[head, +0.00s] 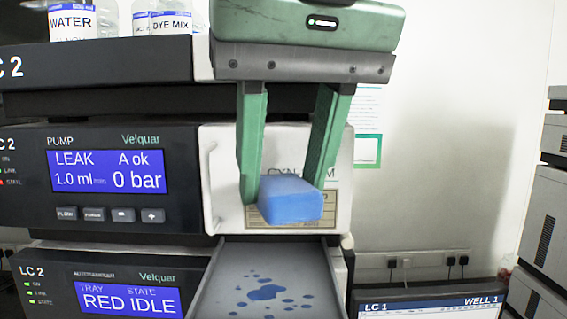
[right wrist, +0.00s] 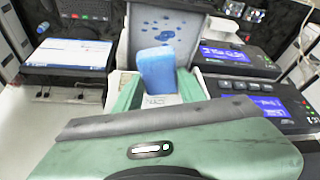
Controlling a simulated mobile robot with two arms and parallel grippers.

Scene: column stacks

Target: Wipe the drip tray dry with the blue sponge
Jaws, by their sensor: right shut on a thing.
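My right gripper (head: 290,190) is shut on the blue sponge (head: 291,201), one green finger on each side of it. The sponge is held in the air above the grey drip tray (head: 218,284), apart from it. The tray sticks out from below the pump unit, with several dark blue drops and a larger puddle (head: 266,292) on its floor. In the right wrist view the sponge (right wrist: 157,69) shows between the fingers, with the spotted tray (right wrist: 195,52) beyond it. My left gripper is in neither view.
The pump unit (head: 110,212) with its LEAK display stands behind at left, above a lower unit (head: 50,290) reading RED IDLE. Bottles (head: 84,20) stand on top. A monitor (head: 450,308) stands at lower right, before a white wall with sockets.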

